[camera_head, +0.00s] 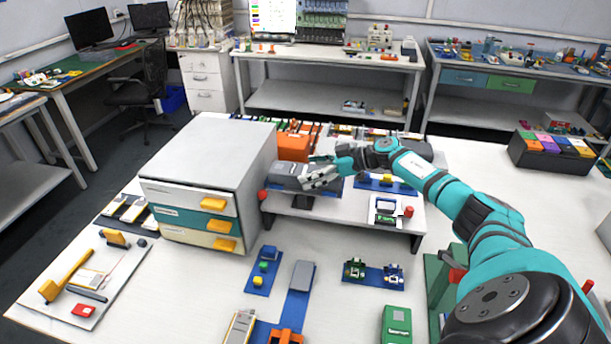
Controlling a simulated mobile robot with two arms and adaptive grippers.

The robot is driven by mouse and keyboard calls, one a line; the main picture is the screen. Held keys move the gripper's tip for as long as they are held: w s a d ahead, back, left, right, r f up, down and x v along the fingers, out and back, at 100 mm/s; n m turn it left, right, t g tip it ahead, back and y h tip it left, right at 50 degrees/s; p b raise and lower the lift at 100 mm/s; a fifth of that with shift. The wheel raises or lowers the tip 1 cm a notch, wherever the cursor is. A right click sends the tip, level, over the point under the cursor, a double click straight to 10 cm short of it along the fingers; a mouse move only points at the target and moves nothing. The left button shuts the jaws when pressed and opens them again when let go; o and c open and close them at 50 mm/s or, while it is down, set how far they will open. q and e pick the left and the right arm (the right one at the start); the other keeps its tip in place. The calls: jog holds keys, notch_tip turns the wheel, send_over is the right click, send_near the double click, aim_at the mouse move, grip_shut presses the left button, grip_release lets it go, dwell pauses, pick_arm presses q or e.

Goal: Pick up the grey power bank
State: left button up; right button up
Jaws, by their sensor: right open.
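A flat grey slab with rounded corners (302,275) lies on a blue mat at the front middle of the white table; it looks like the grey power bank. My right gripper (318,178) is open over the raised white shelf, behind and above the slab and apart from it. A dark grey block (288,182) sits on the shelf right beside the fingers, which partly cover it. I cannot tell whether they touch it. My left gripper is not in view.
A grey drawer cabinet (205,175) with yellow handles stands left of the shelf (345,212). An orange box (293,147) is behind. Small parts on blue mats (373,284) and a green box (396,325) lie in front. My right arm spans the right side.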

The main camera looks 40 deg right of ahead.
jog(key=shift+c, duration=0.4)
jog(key=c, duration=1.4)
jog(key=shift+c, duration=0.4)
jog(key=shift+r, duration=0.1)
